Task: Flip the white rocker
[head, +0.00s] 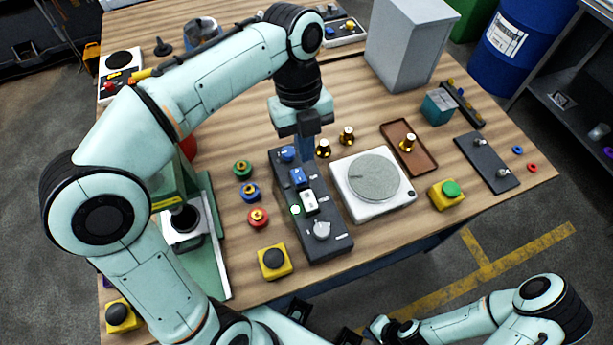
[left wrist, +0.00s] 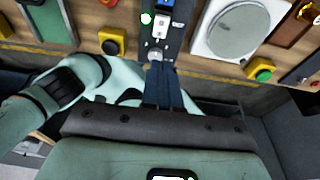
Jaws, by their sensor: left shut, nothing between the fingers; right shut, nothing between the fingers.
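The white rocker (head: 309,202) sits on a dark control box (head: 325,249), between a blue rocker (head: 298,177) and a grey knob (head: 321,229). It also shows in the left wrist view (left wrist: 161,20). I cannot tell which way it is tilted. My left gripper (head: 307,152) points down over the far part of the box, near a blue knob (head: 288,154), and appears apart from the white rocker. Its fingers are shut and empty. My right gripper is out of view; only part of that arm shows at the bottom right.
A pale lamp (head: 294,210) is beside the white rocker. Left are green, blue and red round pieces (head: 242,168) and a yellow-based black button (head: 274,261). Right is a white unit with a grey disc (head: 373,180). A green press (head: 215,245) stands left.

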